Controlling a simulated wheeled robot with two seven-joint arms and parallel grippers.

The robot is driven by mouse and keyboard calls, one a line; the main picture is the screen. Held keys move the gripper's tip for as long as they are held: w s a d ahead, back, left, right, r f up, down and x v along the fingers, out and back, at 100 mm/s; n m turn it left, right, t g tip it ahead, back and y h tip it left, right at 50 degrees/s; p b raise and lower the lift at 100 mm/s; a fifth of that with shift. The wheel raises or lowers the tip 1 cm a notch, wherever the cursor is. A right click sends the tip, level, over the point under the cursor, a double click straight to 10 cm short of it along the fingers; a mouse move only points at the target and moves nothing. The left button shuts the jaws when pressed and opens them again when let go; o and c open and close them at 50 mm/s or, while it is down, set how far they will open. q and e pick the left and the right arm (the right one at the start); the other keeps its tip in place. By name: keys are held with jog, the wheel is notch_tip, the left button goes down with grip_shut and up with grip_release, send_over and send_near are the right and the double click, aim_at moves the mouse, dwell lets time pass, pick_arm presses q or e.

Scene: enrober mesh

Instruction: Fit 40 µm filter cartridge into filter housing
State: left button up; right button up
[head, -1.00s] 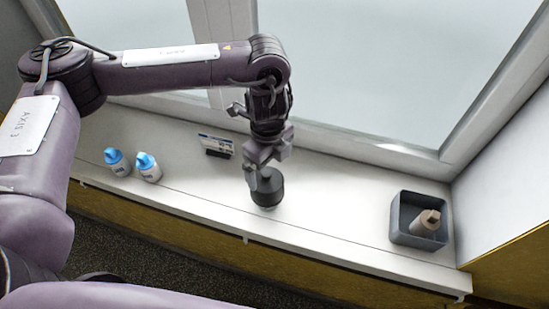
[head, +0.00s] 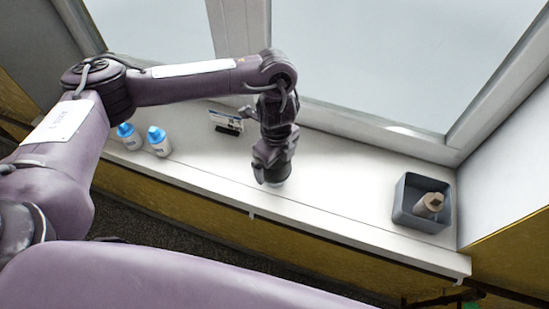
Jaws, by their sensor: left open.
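My left gripper (head: 268,173) points down at the middle of the white sill, with its jaws open. It is over a dark round canister with a pale lower end (head: 277,184), which may be the filter housing. The gripper hides most of it, and I cannot tell whether the fingers touch it. Two small white bottle-shaped pieces with blue tops, a left one (head: 129,137) and a right one (head: 159,142), stand upright at the left. They may be the filter cartridges; their labels are too small to read. My right gripper is out of view.
A grey open bin (head: 408,216) at the sill's right end holds a brownish piece (head: 428,205) lying tilted. A small sign on a dark stand (head: 227,123) is at the back left. The white sill (head: 340,185) is clear between canister and bin. A window lies behind.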

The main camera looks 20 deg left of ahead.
pick_arm(q)
jog(key=shift+w, duration=0.15)
jog(key=c, duration=1)
